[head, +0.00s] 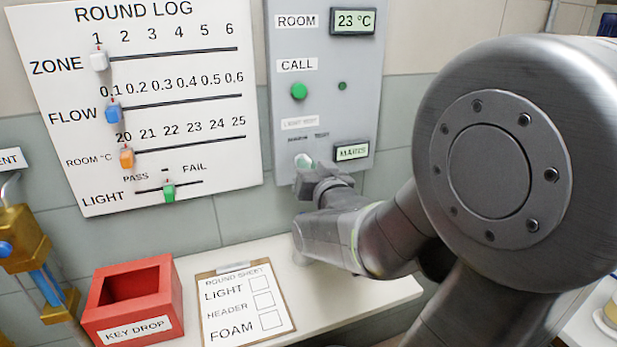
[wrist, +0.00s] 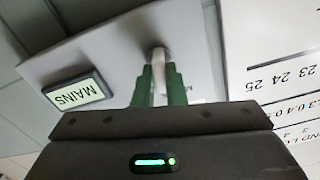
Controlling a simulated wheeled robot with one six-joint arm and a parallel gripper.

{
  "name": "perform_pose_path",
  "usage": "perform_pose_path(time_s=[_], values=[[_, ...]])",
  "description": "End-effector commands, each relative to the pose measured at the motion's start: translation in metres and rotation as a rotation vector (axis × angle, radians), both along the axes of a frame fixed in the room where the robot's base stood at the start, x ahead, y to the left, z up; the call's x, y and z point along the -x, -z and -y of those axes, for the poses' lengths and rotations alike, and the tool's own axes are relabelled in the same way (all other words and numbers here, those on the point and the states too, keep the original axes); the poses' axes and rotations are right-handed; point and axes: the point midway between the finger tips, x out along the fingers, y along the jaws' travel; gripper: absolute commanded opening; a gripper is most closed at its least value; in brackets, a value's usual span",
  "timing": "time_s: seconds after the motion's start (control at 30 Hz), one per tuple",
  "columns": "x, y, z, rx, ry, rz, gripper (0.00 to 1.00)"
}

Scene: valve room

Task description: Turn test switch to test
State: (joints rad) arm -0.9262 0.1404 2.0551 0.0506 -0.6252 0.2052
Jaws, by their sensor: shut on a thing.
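The test switch (head: 302,160) is a small pale knob low on the grey wall panel (head: 318,105), under a faint "LIGHT TEST" label with small position words above it. My gripper (head: 316,178) is at the knob, its fingers partly hidden by the wrist in the head view. In the wrist view the green fingers of my gripper (wrist: 159,82) are closed around the pale switch knob (wrist: 158,55). The display beside the switch (head: 352,151) reads "MAINS", and it also shows in the wrist view (wrist: 78,93). The knob's exact angle is hard to tell.
The panel also has a green CALL button (head: 299,91) and a room display (head: 352,21). Left of it hangs the round log board (head: 190,75) with sliders. Below, the white shelf (head: 350,308) holds a clipboard (head: 243,303) and red key box (head: 132,300).

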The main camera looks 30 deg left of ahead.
Motion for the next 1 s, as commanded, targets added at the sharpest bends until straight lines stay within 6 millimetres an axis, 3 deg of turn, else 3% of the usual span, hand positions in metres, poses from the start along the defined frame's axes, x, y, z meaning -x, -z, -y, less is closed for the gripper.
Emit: perform_pose_path(time_s=[0.6, 1.0], values=[[-0.0014, 0.0055, 0.0013, -0.353, -0.001, -0.436, 0.0], [-0.0019, 0.0038, 0.0015, -0.483, 0.0, -0.603, 0.0]])
